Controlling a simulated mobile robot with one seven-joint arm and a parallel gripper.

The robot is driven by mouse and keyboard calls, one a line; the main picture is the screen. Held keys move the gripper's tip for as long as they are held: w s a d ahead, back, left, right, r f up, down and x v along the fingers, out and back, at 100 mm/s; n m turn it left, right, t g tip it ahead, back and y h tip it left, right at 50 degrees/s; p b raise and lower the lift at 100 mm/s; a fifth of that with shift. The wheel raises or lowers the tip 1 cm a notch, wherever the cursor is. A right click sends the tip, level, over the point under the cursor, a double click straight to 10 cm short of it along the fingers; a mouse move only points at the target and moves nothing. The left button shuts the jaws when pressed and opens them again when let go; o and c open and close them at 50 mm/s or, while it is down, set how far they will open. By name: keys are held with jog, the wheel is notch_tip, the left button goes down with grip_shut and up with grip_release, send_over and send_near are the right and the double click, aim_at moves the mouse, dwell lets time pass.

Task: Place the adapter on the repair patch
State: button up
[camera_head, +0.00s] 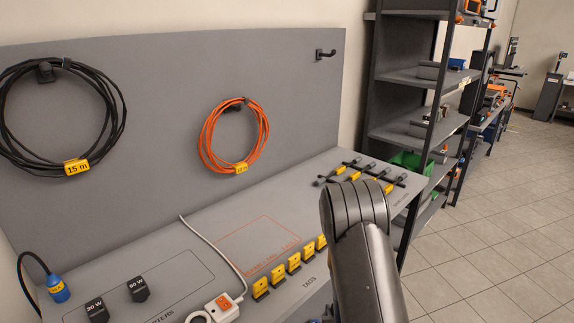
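Two small black adapters lie on the grey bench at the lower left, inside a thin dark outline. One adapter (96,311) has a label that seems to read 30 W. The other adapter (138,289) seems to read 90 W. The repair patch appears to be the orange-outlined rectangle (257,246) in the middle of the bench, with orange lettering too small to read surely. It looks empty. My arm rises in front of the bench's right part. My gripper is not in view, so what it holds cannot be seen.
A white cable runs between adapters and patch to a white socket block (222,308). Yellow tags (277,275) line the front edge. A blue plug (58,289) stands at left. Black (110,88) and orange (204,140) cable coils hang behind. A shelf rack (412,128) stands right.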

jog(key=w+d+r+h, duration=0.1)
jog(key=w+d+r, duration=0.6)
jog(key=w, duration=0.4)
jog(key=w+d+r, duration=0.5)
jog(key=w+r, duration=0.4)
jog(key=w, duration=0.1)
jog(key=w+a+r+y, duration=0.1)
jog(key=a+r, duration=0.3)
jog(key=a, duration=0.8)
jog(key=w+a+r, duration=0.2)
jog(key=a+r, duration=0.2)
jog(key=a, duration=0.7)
send_over(266, 232)
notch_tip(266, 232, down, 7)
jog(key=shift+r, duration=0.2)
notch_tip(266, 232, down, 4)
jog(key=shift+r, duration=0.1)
